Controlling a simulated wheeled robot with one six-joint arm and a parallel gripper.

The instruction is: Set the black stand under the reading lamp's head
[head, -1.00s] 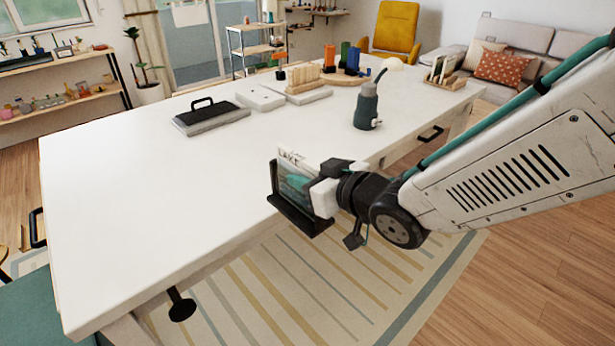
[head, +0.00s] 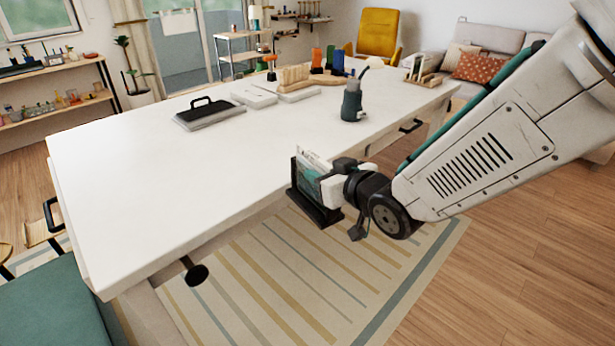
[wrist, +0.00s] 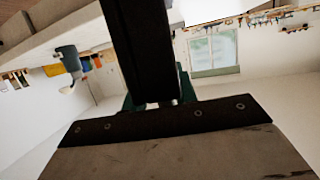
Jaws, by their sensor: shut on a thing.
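The black stand (head: 316,210) is in my gripper (head: 325,186), roughly upright, with pale and teal cards or leaflets in it. In the head view it shows at the white table's near long edge, in front of the striped rug; I cannot tell its exact height against the tabletop. My gripper is shut on it from the right, and its fingers are partly hidden. I cannot pick out the reading lamp for certain. In the wrist view a dark upright bar (wrist: 143,45) fills the upper middle; I cannot tell whether it is part of the stand.
The white table (head: 180,160) is bare over its near and left parts. A green seat (head: 55,305) is lower left.

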